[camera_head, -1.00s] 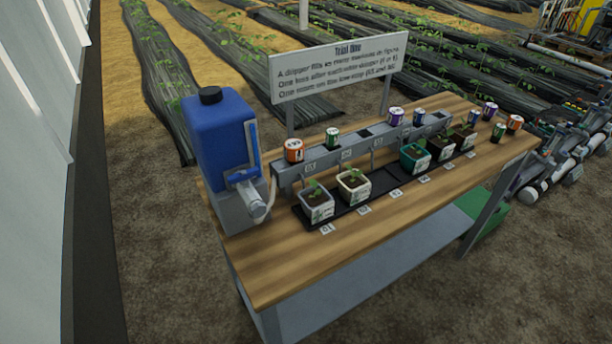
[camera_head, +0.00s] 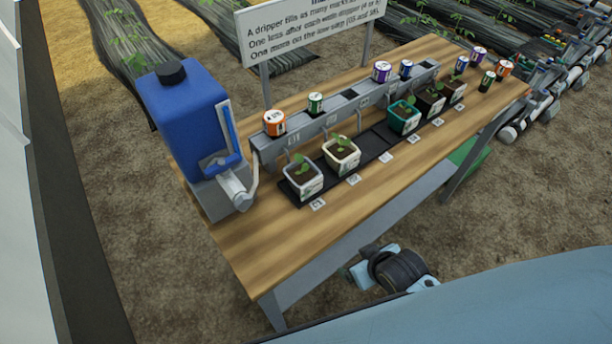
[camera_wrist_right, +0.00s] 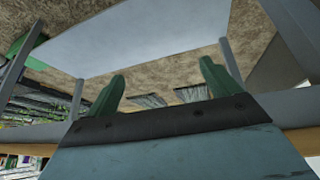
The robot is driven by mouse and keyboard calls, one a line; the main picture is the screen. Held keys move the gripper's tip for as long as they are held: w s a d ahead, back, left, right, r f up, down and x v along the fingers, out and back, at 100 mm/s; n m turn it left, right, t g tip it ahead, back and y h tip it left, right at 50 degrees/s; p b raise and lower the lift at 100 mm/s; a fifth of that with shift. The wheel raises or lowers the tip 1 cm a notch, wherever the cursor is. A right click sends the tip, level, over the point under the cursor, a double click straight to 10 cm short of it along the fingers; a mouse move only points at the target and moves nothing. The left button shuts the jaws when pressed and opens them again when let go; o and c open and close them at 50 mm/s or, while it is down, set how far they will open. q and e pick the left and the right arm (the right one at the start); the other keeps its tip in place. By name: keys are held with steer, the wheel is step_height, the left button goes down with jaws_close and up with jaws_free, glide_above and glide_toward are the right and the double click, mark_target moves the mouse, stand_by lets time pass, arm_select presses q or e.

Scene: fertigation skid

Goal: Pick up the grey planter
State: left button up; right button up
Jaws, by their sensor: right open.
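The grey planter (camera_head: 303,181) stands upright at the near left end of the black tray strip (camera_head: 373,147) on the wooden table. It is a pale square pot with dark soil and a small green plant. My right gripper (camera_wrist_right: 162,85) is open and empty in the right wrist view, with two green fingers apart. In the head view my right arm's wrist is in front of the table's near edge, below and right of the planter and well apart from it. The planter is not seen in the right wrist view. My left gripper is out of view.
A cream planter (camera_head: 341,153) stands just right of the grey one, with a teal planter (camera_head: 403,117) and dark ones farther along. A grey dripper rail (camera_head: 330,125) with coloured cans runs behind. A blue tank (camera_head: 185,115) stands at left. The table's front strip is clear.

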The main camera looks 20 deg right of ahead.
step_height(320, 180, up, 15)
steer(key=w+a+t, duration=0.2)
steer(key=n+t+y, duration=0.2)
steer(key=t+y, duration=0.2)
steer(key=t, duration=0.1)
glide_toward(296, 169)
steer(key=w, duration=0.2)
steer(key=w+a, duration=0.1)
steer(key=shift+w+f+b, duration=0.25)
steer(key=shift+b, duration=0.05)
steer(key=shift+w+f, duration=0.1)
steer(key=shift+w, duration=0.1)
steer(key=x, duration=0.2)
steer(key=b+x, duration=0.1)
steer(key=x, duration=0.1)
steer(key=shift+s+a+f, duration=0.1)
steer(key=shift+f, duration=0.35)
steer(key=shift+w+a+f, duration=0.15)
steer(key=shift+w, duration=0.25)
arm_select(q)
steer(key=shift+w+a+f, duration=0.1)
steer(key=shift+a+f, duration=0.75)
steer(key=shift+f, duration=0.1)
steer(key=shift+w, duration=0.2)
arm_select(e)
steer(key=c, duration=1.1)
